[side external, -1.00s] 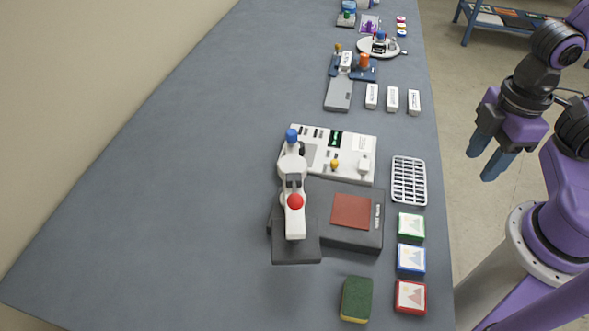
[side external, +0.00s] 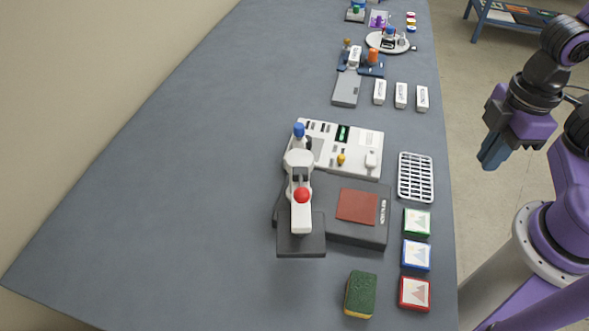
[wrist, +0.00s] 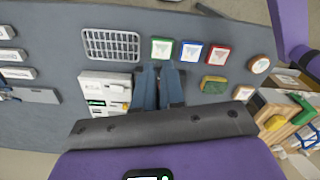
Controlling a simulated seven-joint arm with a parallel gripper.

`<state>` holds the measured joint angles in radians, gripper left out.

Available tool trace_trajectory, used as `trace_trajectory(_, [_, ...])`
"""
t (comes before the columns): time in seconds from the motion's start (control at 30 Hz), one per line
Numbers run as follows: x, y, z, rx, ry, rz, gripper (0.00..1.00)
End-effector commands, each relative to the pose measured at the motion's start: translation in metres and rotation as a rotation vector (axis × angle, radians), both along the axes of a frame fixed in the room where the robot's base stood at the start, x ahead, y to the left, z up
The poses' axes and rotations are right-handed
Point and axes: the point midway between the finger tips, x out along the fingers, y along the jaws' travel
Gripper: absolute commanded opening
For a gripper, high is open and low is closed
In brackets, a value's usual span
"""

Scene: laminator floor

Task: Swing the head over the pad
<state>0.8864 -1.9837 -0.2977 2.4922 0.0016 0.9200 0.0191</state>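The laminator's head is a white arm (side external: 300,180) with a red knob (side external: 301,195) on top, and it reaches toward the front of the table. A dark plate (side external: 302,245) is under its front end. The pad (side external: 357,207) is a red-brown square on the dark base (side external: 345,234), to the right of the head and uncovered. My gripper (side external: 489,160) is empty beyond the table's right edge, apart from the machine. In the wrist view its blue fingers (wrist: 160,68) are together and hide part of the table, including the machine.
A white control panel (side external: 361,155) with a blue knob (side external: 298,130) stands behind the base. A wire rack (side external: 416,177), several picture tiles (side external: 416,254) and a green sponge (side external: 360,292) lie along the right and front. The table's left side is clear.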

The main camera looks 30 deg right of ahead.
Motion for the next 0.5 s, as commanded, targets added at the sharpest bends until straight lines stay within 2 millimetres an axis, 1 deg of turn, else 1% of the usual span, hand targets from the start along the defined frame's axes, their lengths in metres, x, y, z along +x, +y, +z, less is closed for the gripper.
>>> trace_trajectory(0.07, [0.008,0.01,0.004,-0.006,0.004,-0.055,0.0])
trace_trajectory(0.17, [0.025,0.031,0.011,-0.023,0.011,-0.196,0.0])
trace_trajectory(0.3, [0.056,0.071,0.025,-0.058,0.021,-0.471,0.0])
trace_trajectory(0.47, [0.088,0.119,0.037,-0.099,0.019,-0.797,0.0])
trace_trajectory(0.5, [0.096,0.131,0.039,-0.11,0.017,-0.88,0.0])
